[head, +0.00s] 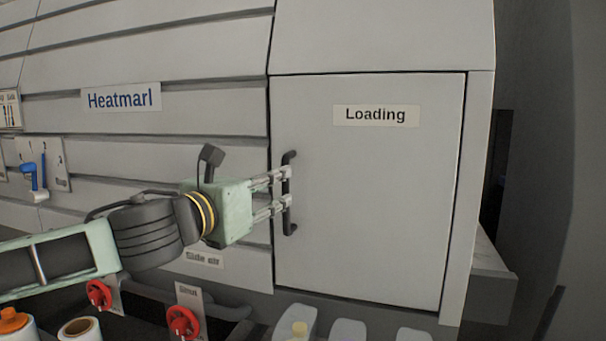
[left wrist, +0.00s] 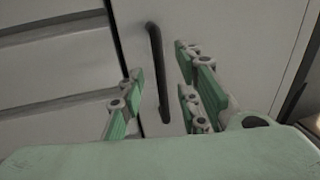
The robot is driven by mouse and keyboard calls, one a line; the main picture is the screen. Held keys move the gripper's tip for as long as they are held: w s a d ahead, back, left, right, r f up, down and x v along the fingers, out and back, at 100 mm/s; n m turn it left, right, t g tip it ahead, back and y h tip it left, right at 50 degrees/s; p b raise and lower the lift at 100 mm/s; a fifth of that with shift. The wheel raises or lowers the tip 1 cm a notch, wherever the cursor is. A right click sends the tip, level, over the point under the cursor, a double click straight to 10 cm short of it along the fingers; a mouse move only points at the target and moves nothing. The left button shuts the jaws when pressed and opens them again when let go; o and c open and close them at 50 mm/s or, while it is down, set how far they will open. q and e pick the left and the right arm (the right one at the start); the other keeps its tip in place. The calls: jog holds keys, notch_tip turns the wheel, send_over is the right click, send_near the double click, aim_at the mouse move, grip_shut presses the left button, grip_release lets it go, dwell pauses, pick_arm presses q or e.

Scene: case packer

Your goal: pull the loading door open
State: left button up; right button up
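The loading door (head: 375,200) is a light grey panel with a "Loading" label (head: 376,115), and it sits flush in its frame, closed. Its black vertical handle (head: 289,160) is on the door's left edge. My left gripper (head: 284,190) reaches in from the left, with its fingertips at the handle. In the left wrist view the handle (left wrist: 158,70) stands between the two spread green fingers (left wrist: 160,92), with gaps on both sides. The fingers are open around it. My right gripper is in neither view.
Red valve knobs (head: 183,322) and a blue lever (head: 34,178) are on the machine's left side. Bottles and rolls stand along the bottom edge. A grey ledge (head: 490,270) juts out right of the door.

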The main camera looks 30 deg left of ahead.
pick_arm(q)
jog(key=w, duration=0.1)
jog(key=w+p, duration=0.1)
jog(key=w, duration=0.1)
jog(key=w+p, duration=0.1)
jog(key=w, duration=0.1)
jog(key=shift+a+r, duration=0.2)
jog(key=shift+r, duration=0.15)
jog(key=shift+w, duration=0.4)
jog(key=shift+c, duration=0.9)
grip_shut()
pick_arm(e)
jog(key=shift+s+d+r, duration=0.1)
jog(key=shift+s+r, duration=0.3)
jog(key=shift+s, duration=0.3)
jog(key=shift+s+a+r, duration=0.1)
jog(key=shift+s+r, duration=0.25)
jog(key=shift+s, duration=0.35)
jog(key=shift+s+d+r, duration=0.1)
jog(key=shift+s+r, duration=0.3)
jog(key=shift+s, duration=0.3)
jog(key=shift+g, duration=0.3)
